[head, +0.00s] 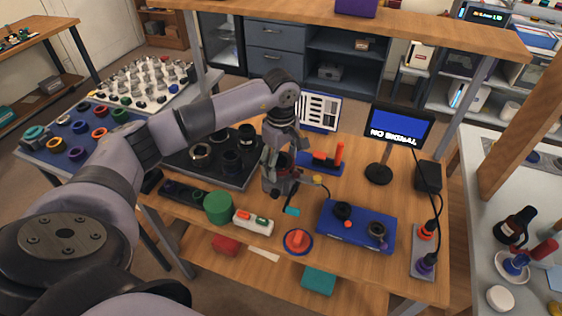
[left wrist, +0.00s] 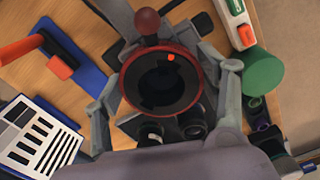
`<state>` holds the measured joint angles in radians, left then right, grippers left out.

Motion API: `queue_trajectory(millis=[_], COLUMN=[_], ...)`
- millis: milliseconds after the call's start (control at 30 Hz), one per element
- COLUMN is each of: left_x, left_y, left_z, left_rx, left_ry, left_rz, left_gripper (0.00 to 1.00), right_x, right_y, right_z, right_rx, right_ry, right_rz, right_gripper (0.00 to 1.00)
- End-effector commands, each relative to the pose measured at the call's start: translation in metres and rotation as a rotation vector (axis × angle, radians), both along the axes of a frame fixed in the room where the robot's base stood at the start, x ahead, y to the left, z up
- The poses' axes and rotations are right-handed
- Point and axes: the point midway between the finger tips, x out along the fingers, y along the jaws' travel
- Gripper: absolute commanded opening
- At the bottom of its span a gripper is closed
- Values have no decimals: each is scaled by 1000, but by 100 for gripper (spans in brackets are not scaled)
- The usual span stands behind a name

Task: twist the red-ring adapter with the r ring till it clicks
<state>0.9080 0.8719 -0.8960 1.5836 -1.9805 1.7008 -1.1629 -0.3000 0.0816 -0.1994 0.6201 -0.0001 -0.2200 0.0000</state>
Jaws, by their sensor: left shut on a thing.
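The red-ring adapter (left wrist: 128,87) shows in the left wrist view as a dark round opening with a red rim and a bright red dot inside. My left gripper (left wrist: 165,88) is shut on it, with one finger on each side of the ring. In the head view my left gripper (head: 280,178) is over the middle of the wooden bench, and the adapter is mostly hidden there. A dark red ball (left wrist: 147,22) sits at the ring's upper edge in the wrist view. I cannot tell which piece is the r ring. My right gripper is not in view.
A blue tray with a red-handled tool (head: 339,155) lies behind the gripper. A green cylinder (head: 218,207) and a white case (head: 253,222) stand in front left. A blue mat (head: 333,238) with dark parts and a monitor (head: 400,124) are to the right.

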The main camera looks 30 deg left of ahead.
Motion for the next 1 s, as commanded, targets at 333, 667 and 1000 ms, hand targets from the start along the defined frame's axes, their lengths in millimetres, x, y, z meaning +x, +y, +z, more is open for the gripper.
queue_trajectory(millis=[333, 667, 1000], left_x=[-1, -1, -2], left_y=[0, 0, 1], left_z=[0, -1, -1], left_rx=[1, 0, 1], left_ry=[-1, -1, -1], left_rz=[-187, -200, -401], left_gripper=[36, 36, 36], right_x=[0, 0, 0], right_y=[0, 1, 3], right_z=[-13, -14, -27], right_rx=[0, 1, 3], right_ry=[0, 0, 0], right_rz=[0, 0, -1], right_gripper=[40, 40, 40])
